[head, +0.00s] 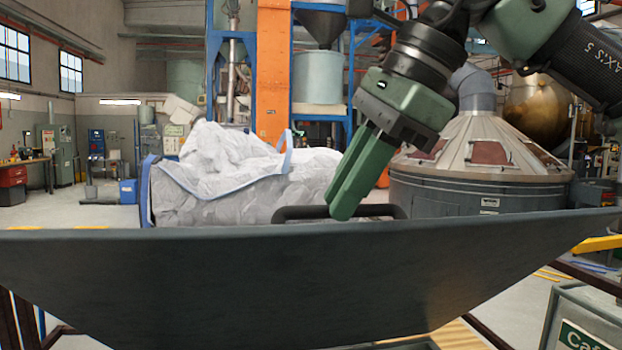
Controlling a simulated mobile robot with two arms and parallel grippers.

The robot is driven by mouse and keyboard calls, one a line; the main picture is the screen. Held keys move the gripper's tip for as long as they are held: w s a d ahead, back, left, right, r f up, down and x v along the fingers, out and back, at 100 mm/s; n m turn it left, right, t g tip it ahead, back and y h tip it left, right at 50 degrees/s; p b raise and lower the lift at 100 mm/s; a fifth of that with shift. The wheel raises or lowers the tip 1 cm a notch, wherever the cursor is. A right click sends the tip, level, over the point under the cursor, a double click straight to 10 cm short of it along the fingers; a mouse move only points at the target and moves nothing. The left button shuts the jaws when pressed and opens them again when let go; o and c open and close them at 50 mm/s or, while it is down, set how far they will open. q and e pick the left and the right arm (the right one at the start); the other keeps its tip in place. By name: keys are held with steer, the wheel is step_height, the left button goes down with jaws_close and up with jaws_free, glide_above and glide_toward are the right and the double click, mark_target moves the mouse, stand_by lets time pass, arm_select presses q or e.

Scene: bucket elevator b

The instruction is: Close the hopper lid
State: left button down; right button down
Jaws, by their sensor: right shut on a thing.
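A large dark grey sloped panel of the hopper (300,285) fills the foreground, wide at its top edge and narrower below. A dark bar handle (292,212) stands up just behind that top edge. The lid's own surface and angle cannot be made out from here. My right gripper (343,212) comes down from the upper right, its green fingers tilted down and to the left. The fingers are shut on the handle, and their tips reach close to the panel's top edge. My left gripper is out of view.
A large white bulk bag (230,180) with blue straps stands behind the hopper. A round grey machine with a conical top (485,190) stands to the right behind it. A green-signed box (585,325) is at the lower right. Open floor lies at the left.

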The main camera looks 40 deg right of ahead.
steer(key=shift+s+a+f+b, duration=0.2)
steer(key=shift+s+f, duration=0.2)
steer(key=shift+s, duration=0.1)
steer(key=shift+s+a+f+b, duration=0.15)
steer(key=shift+s+f, duration=0.25)
steer(key=shift+s, duration=0.05)
